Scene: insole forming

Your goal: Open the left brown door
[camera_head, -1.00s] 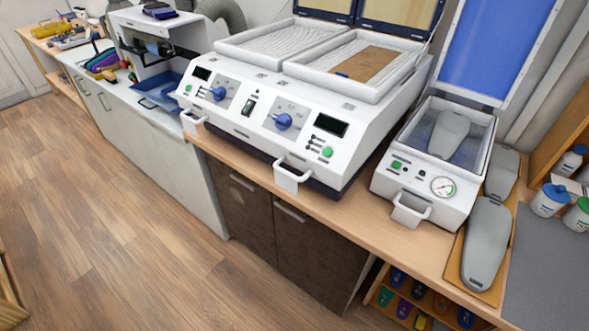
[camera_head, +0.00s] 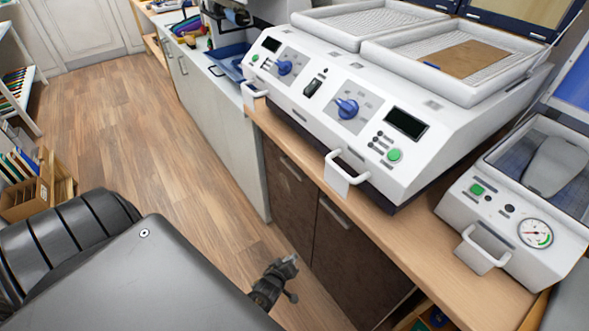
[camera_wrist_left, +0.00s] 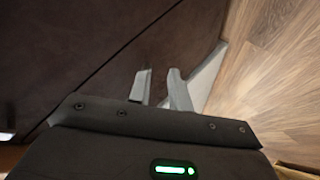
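The left brown door (camera_head: 285,200) is shut, flush with the right brown door (camera_head: 350,262). Its bar handle (camera_head: 291,168) is near its top. My left gripper (camera_head: 289,264) is low in front of the doors, apart from the handle and empty. In the left wrist view its two fingers (camera_wrist_left: 159,88) stand apart with a gap between them. Dark brown door panels (camera_wrist_left: 60,45) with a diagonal seam fill the left of that view; I cannot tell which panel is which. My right gripper is not in view.
A wooden counter (camera_head: 409,237) above the doors carries a white machine with a protruding handle (camera_head: 347,168) and a smaller white machine (camera_head: 520,215). A white cabinet (camera_head: 225,140) stands left of the doors. The wooden floor (camera_head: 130,130) is clear.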

